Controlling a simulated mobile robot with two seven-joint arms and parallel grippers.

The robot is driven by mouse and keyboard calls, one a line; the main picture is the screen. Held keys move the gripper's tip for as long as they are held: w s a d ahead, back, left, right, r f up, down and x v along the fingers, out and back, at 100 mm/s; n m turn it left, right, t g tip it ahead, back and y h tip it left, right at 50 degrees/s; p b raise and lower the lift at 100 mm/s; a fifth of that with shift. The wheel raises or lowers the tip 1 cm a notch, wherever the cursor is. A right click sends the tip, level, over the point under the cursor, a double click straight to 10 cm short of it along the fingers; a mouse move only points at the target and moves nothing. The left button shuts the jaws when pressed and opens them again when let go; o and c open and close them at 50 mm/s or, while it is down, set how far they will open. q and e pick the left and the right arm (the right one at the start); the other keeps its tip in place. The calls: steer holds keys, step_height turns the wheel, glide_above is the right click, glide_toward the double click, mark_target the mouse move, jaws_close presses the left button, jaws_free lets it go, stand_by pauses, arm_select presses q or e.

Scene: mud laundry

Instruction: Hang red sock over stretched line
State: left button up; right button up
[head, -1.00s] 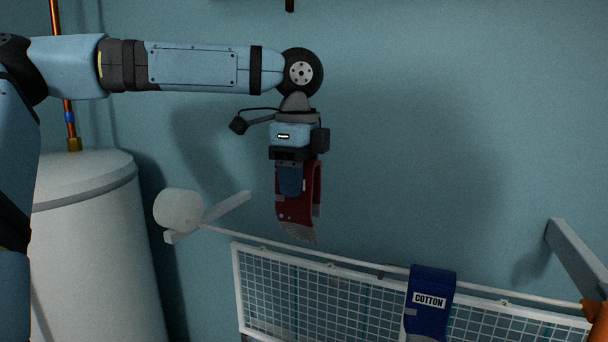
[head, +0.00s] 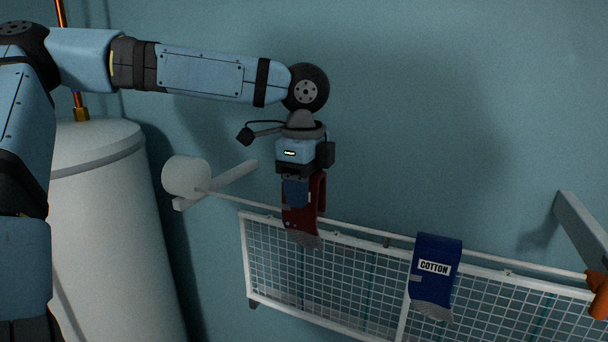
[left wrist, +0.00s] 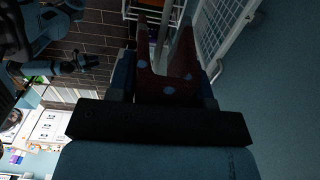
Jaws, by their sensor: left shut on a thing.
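The red sock (head: 302,218), with a grey toe and pale dots, hangs folded from my left gripper (head: 296,194), which is shut on its upper part. The stretched line (head: 350,236) slopes down to the right along the wall. In the head view the sock overlaps the line near its left end and hides a stretch of it. In the left wrist view the sock (left wrist: 181,68) shows two parts with a gap, and a thin pale bar, seemingly the line (left wrist: 164,32), lies in that gap. Whether sock and line touch I cannot tell. My right gripper is out of view.
A blue sock marked COTTON (head: 434,270) hangs over the line further right. A white wire rack (head: 340,275) is below the line. A white round holder (head: 186,175) and an orange part (head: 597,290) are at its ends. A white tank (head: 105,210) stands left.

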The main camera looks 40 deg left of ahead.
mark_target(304, 223)
arm_select(q)
steer(key=shift+f+b, duration=0.35)
steer(key=shift+f, duration=3)
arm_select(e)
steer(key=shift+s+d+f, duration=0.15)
arm_select(q)
steer(key=o, duration=1.2)
steer(key=shift+o, duration=0.2)
steer(key=shift+r+p, duration=0.45)
steer(key=shift+r, duration=3)
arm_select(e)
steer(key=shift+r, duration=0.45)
